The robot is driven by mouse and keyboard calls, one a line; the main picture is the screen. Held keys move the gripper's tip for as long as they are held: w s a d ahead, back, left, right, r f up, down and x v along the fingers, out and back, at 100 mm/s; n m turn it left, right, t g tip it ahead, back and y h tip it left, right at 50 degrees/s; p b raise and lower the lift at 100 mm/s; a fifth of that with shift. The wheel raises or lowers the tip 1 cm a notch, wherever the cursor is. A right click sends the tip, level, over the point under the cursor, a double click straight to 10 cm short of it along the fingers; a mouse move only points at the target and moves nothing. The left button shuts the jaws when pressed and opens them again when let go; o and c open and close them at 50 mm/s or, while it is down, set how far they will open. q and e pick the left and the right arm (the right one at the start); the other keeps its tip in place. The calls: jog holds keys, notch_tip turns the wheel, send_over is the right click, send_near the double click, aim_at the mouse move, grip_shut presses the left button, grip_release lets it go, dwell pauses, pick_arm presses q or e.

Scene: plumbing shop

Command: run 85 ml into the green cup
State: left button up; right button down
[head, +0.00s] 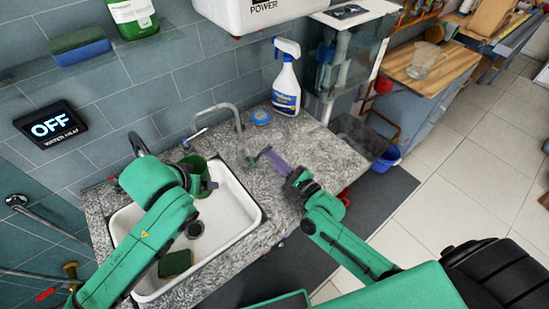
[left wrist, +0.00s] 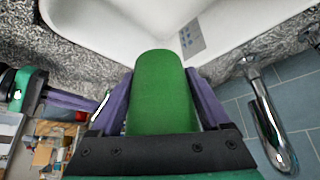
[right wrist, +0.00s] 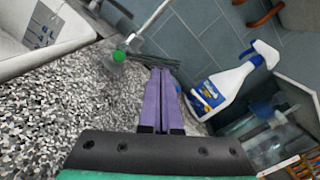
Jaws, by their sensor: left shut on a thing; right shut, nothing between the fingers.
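The green cup (head: 196,166) is in my left gripper over the back of the white sink, partly hidden by my arm. In the left wrist view the green cup (left wrist: 163,92) fills the space between the purple fingers of my left gripper (left wrist: 163,85). A grey gooseneck tap (head: 237,125) stands on the counter, its spout reaching left toward the cup. I see no water stream. A green-tipped part (right wrist: 119,56) is just left of the fingertips of my right gripper (right wrist: 160,75). The right gripper (head: 267,155) is shut and empty above the counter; contact with the tap cannot be told.
The white sink (head: 250,217) holds a sponge (head: 175,263). A spray bottle (head: 286,80) and a blue lid (head: 261,117) stand behind my right gripper. A wall display (head: 52,125) reads OFF. The speckled counter (head: 325,155) is clear to the right.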

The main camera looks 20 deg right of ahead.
jog(key=shift+r+n, duration=0.25)
jog(key=shift+n, duration=0.15)
jog(key=r+n, duration=0.1)
jog(key=n, duration=0.1)
jog(key=a+n, duration=0.1)
jog(key=n, duration=0.1)
jog(key=shift+s+r, duration=0.2)
jog(key=shift+r, duration=0.15)
jog(key=n, duration=0.1)
jog(key=a+n, duration=0.1)
jog(key=r+n, duration=0.1)
jog(key=shift+s+a+n+g, duration=0.25)
jog(key=shift+n+g, duration=0.05)
jog(key=shift+n, duration=0.1)
jog(key=shift+s+a+r, duration=0.1)
jog(key=shift+a+r, duration=0.05)
jog(key=shift+a, duration=0.1)
jog(key=shift+s, duration=0.1)
